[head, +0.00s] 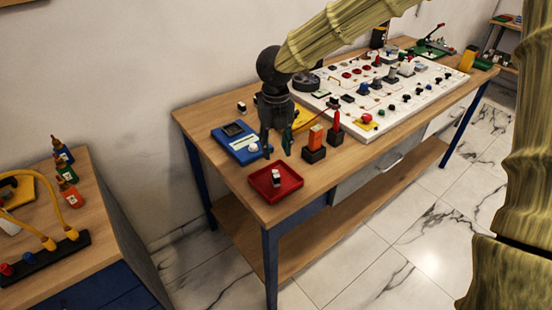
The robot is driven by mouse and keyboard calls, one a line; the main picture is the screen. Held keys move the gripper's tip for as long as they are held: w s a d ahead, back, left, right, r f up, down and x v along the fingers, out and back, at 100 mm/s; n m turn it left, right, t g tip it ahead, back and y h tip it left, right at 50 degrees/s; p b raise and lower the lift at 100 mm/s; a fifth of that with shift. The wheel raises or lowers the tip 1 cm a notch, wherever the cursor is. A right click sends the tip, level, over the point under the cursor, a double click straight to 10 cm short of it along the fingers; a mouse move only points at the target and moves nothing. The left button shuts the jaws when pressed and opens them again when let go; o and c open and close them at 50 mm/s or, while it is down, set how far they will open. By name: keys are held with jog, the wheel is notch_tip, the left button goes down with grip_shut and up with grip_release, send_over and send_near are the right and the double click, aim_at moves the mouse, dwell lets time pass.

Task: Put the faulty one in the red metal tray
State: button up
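The red metal tray (259,189) lies near the front left corner of the workbench. A small white and dark block (277,179) is in it. A similar small block (241,107) stands on the bench behind the blue meter (236,143). My gripper (276,150) points down above the bench, behind the tray and right of the meter. Its two dark fingers are apart, and I see nothing held between them. Which block is faulty cannot be told from this view.
An orange block in a black holder (315,140) and a red-handled tool in a stand (335,130) are right of the gripper. A white component board (385,120) fills the bench's right. Another table (95,205) with bottles is at left. Marble floor (370,240) is clear.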

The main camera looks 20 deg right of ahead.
jog(key=shift+r, duration=0.95)
